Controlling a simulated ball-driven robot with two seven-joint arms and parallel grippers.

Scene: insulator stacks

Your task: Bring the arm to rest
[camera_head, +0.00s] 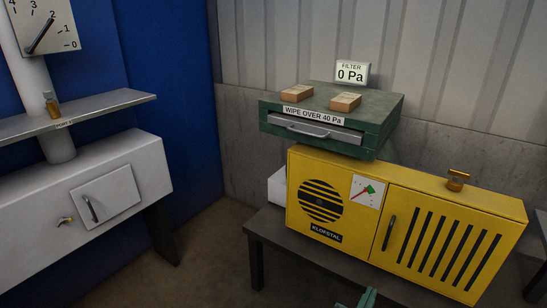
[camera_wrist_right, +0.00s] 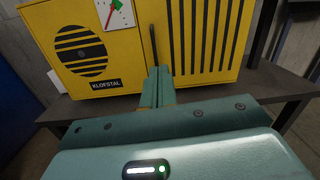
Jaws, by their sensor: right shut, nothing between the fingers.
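My right gripper (camera_head: 365,298) shows only as a small green tip at the bottom edge of the head view, in front of the dark table. In the right wrist view my right gripper (camera_wrist_right: 158,75) has its green fingers together, with nothing between them. They point towards the yellow cabinet's front, near its dark door handle (camera_wrist_right: 154,50); I cannot tell the exact gap. My left gripper is in neither view.
The yellow cabinet (camera_head: 345,218) stands on a dark table (camera_head: 268,235). A green filter box (camera_head: 385,110) with two wooden blocks sits above it; its display reads 0 Pa. At left are a grey shelf (camera_head: 100,108) and a white cabinet (camera_head: 140,165). Floor between is clear.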

